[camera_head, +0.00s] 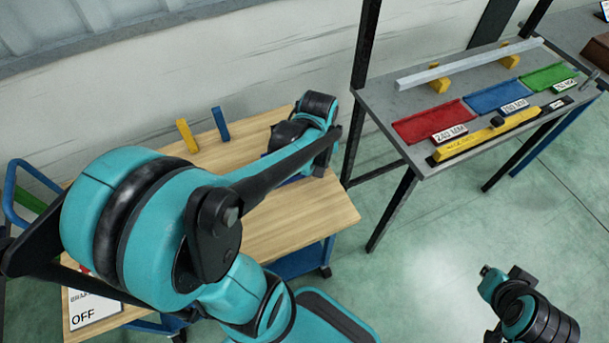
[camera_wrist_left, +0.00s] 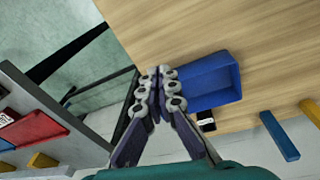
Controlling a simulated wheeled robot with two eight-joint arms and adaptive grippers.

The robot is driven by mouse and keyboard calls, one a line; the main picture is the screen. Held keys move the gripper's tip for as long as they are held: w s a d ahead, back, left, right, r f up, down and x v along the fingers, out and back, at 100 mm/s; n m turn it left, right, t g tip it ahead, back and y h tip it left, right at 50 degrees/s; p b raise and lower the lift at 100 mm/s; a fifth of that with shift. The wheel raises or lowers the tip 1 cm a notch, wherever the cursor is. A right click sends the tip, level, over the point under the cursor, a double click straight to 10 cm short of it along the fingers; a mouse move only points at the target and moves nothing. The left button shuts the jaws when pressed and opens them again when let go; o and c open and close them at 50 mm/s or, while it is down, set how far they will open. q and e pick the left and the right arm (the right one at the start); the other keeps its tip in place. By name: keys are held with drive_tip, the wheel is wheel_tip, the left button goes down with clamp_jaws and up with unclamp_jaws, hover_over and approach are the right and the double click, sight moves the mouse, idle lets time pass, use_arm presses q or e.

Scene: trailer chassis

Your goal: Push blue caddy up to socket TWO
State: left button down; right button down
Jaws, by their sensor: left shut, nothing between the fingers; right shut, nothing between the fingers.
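The blue caddy (camera_wrist_left: 212,82) is an open box on the wooden tabletop in the left wrist view. In the head view my left arm hides most or all of it. My left gripper (camera_wrist_left: 160,78) is shut and empty, its fingertips at the caddy's left side in the left wrist view; I cannot tell whether they touch it. A small black-and-white label (camera_wrist_left: 206,121) shows beside the caddy, too small to read. No socket marked TWO can be made out. My right gripper (camera_head: 487,271) is shut and empty over the floor at the lower right.
A yellow block (camera_head: 187,136) and a blue block (camera_head: 221,124) stand on the wooden table (camera_head: 315,208). To the right, across a gap, a grey bench (camera_head: 385,100) holds red, blue and green trays and a yellow level (camera_head: 487,134). An OFF sign (camera_head: 92,309) is at the near left.

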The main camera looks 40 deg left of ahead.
use_arm(q)
wheel_tip(320, 180, down, 3)
drive_tip(key=a+n+g, duration=0.1)
drive_tip(key=a+n, duration=0.1)
drive_tip(key=a, duration=0.1)
drive_tip(key=b, duration=0.4)
approach(305, 185)
drive_tip(key=shift+n+g, duration=0.3)
drive_tip(key=shift+n, duration=0.1)
drive_tip(key=f, duration=0.2)
drive_tip(key=d+f, duration=0.1)
drive_tip(key=f, duration=0.1)
drive_tip(key=d+f, duration=0.1)
drive_tip(key=shift+s+d+f, duration=0.2)
drive_tip(key=shift+s+f, duration=0.2)
drive_tip(key=a, duration=0.1)
drive_tip(key=w+a+b, duration=0.1)
drive_tip(key=shift+w+a+f, duration=0.15)
drive_tip(key=shift+a+f, duration=0.05)
drive_tip(key=shift+a, duration=0.15)
drive_tip(key=shift+w+a+r, duration=0.1)
drive_tip(key=shift+w+a, duration=0.15)
drive_tip(key=shift+a, duration=0.2)
drive_tip(key=a, duration=0.1)
drive_tip(key=w+a, duration=0.2)
drive_tip(key=a, duration=0.1)
drive_tip(key=shift+w+a+b, duration=0.1)
drive_tip(key=shift+b, duration=0.2)
